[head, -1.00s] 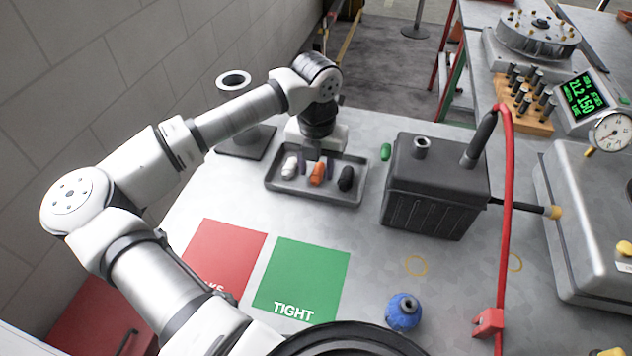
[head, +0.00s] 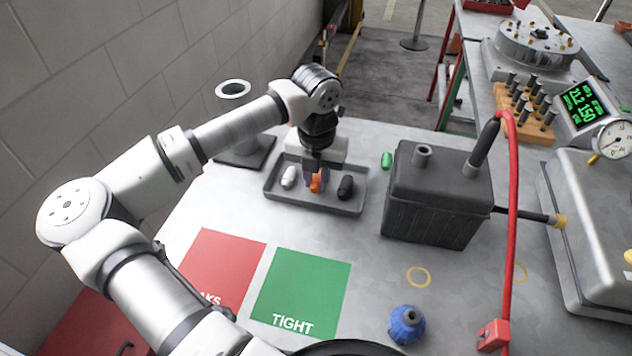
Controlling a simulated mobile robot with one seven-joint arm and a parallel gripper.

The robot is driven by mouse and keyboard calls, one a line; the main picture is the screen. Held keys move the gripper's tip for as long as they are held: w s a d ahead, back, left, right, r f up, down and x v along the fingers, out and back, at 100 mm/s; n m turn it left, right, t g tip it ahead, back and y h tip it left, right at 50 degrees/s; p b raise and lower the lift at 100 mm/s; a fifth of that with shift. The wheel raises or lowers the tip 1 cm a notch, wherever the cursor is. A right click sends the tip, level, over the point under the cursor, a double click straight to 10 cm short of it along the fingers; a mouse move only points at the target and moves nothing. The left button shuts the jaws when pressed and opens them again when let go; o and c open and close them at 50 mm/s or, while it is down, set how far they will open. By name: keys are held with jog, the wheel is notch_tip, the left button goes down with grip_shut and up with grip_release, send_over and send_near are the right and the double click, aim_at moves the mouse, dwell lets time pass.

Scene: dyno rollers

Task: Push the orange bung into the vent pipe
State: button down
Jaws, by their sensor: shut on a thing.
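The orange bung (head: 315,185) is in the grey tray (head: 330,207), between a white bung (head: 288,177) and a black bung (head: 345,187). I cannot tell whether the bung still touches the tray floor. Two short stubs stand on the dark ribbed box (head: 437,205): an open grey pipe stub (head: 422,154) at its left and a stub with the red hose at its right. Which of them is the vent pipe is not marked.
A green bung (head: 386,160) lies between tray and box. A red mat (head: 222,265) and a green TIGHT mat (head: 302,285) lie in front. A blue bulb (head: 407,323) stands near the front. The red hose (head: 512,230) arches on the right. A flanged pipe stand (head: 240,140) is behind my arm.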

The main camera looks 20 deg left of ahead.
aim_at(316, 181)
jog(key=shift+r+p, duration=1.1)
jog(key=shift+r, duration=2.2)
